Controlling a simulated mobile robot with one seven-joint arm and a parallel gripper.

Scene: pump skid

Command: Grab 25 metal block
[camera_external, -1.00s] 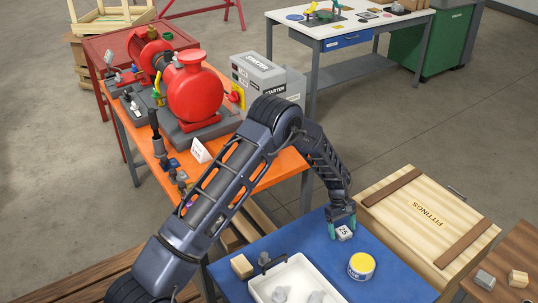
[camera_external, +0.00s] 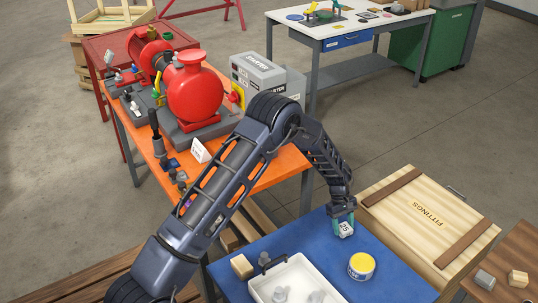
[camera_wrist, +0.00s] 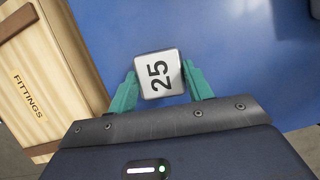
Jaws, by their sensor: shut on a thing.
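The metal block marked 25 (camera_external: 346,229) is a small light-grey cube with dark digits, at the far side of the blue table top. It also shows in the wrist view (camera_wrist: 159,74), with the number facing the camera. My gripper (camera_external: 342,222) is shut on the block, with one green finger on each side of it in the wrist view (camera_wrist: 160,88). I cannot tell whether the block touches the table or is slightly above it.
The blue table (camera_external: 398,283) also bears a white tray (camera_external: 256,285) with grey fittings, a yellow tin (camera_external: 361,266) and a tan wooden block (camera_external: 241,266). A wooden FITTINGS crate (camera_external: 425,215) stands just right. Behind is an orange bench (camera_external: 283,163) with a red pump (camera_external: 194,95).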

